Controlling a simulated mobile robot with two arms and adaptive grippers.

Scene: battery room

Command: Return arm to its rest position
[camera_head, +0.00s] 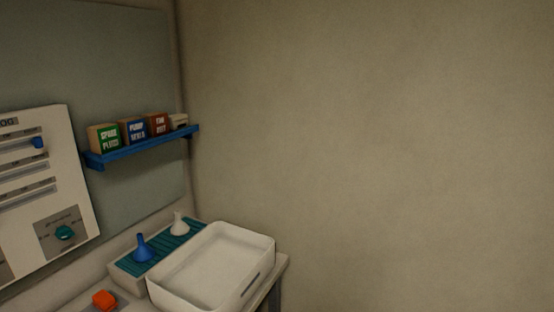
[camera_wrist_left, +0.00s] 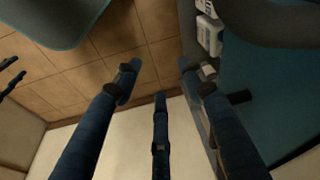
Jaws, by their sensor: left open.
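My left gripper (camera_wrist_left: 160,83) shows in the left wrist view with its dark blue fingers spread apart. Nothing is between the fingers. Behind them are brown floor tiles and a pale wall. Neither arm shows in the head view. At the left edge of the wrist view, small dark finger-like shapes (camera_wrist_left: 10,78) look like part of my right gripper, cut off by the frame; how far they are open is unclear.
A white tray (camera_head: 262,244) stands on the counter beside a teal mat with a blue funnel (camera_head: 143,249) and a white funnel (camera_head: 180,225). A blue shelf (camera_head: 142,151) holds several boxes. White containers (camera_wrist_left: 209,33) are near the left fingers. The right wall is bare.

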